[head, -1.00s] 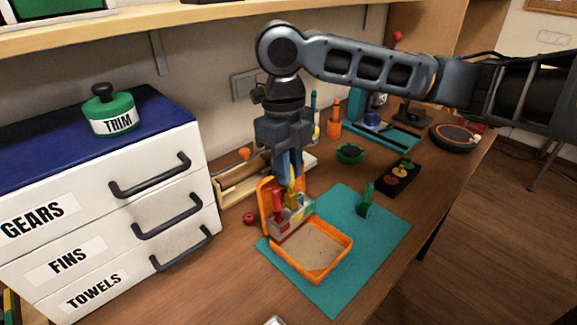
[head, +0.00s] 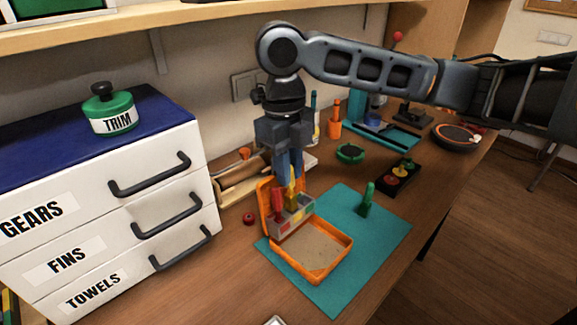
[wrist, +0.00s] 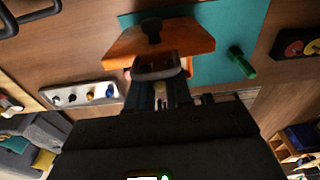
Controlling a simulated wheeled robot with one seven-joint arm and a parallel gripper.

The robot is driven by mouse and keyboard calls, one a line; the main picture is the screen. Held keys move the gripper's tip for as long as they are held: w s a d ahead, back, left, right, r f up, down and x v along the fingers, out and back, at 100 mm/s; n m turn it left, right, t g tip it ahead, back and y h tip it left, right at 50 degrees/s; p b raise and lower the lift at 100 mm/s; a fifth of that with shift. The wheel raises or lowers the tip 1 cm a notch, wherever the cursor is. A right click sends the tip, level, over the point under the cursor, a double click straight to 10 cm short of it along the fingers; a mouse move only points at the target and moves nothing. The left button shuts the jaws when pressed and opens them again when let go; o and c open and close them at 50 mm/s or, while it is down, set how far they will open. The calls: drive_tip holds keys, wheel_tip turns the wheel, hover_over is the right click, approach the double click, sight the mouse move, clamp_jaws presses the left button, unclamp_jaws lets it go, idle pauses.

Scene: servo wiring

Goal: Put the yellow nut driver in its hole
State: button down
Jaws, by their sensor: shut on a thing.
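In the head view my gripper (head: 291,180) points down, shut on the yellow nut driver (head: 291,195). The driver is upright at the grey block (head: 293,221) with coloured labels, which sits at the back of an open orange case (head: 318,275). The driver's lower end is hidden, so I cannot tell how deep it sits in a hole. A red driver (head: 278,205) stands in the block just left of it. A green driver (head: 367,200) stands apart on the teal mat (head: 385,228). In the wrist view my gripper (wrist: 157,75) hides most of the block.
A white drawer unit (head: 110,215) stands at the left. A wooden tray (head: 238,182) lies behind the case, and a small red object (head: 249,218) lies left of it. A black holder (head: 398,178) and a green ring (head: 350,153) are behind the mat. The mat's right side is mostly clear.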

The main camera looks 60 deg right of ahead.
drive_tip(key=shift+f+b, duration=0.7)
drive_tip(key=shift+f, duration=0.2)
idle(0.4)
drive_tip(key=shift+c, duration=2.4)
unclamp_jaws()
drive_tip(key=shift+r, duration=0.1)
drive_tip(key=shift+w+d+r+p, duration=0.1)
drive_tip(key=shift+w+r+p, duration=0.05)
drive_tip(key=shift+r+p, duration=1.35)
drive_tip(key=shift+w+r+p, duration=0.1)
drive_tip(key=shift+r+p, duration=0.9)
drive_tip(key=shift+r, duration=0.95)
